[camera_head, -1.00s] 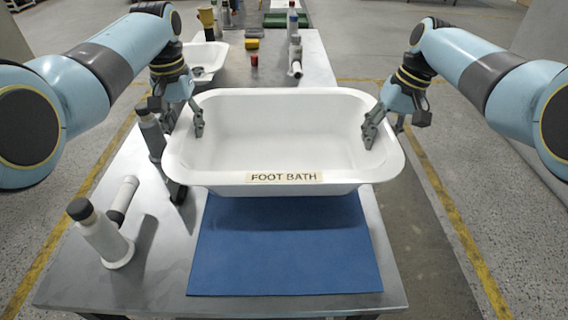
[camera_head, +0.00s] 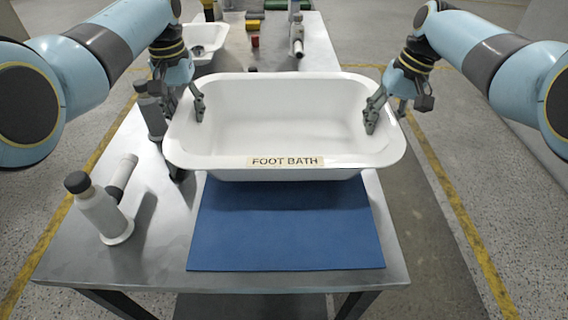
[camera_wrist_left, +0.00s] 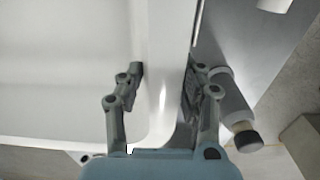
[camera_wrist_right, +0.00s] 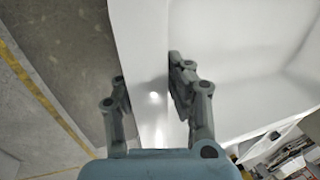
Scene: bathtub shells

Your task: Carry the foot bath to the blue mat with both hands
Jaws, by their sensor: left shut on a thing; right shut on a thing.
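The foot bath (camera_head: 285,130) is a white tub with a "FOOT BATH" label on its front rim. It hangs level above the table, over the back part of the blue mat (camera_head: 285,235). My left gripper (camera_head: 190,108) is shut on its left rim, and the rim shows between the fingers in the left wrist view (camera_wrist_left: 163,85). My right gripper (camera_head: 382,112) is shut on its right rim, which also shows between the fingers in the right wrist view (camera_wrist_right: 148,90). The tub hides the mat's far edge.
On the metal table (camera_head: 150,240), a grey bottle with a dark cap (camera_head: 98,208) stands left of the mat beside a lying white cylinder (camera_head: 122,172). Another dark-capped bottle (camera_head: 150,112) stands close to the tub's left side. A smaller white basin (camera_head: 203,38) is behind.

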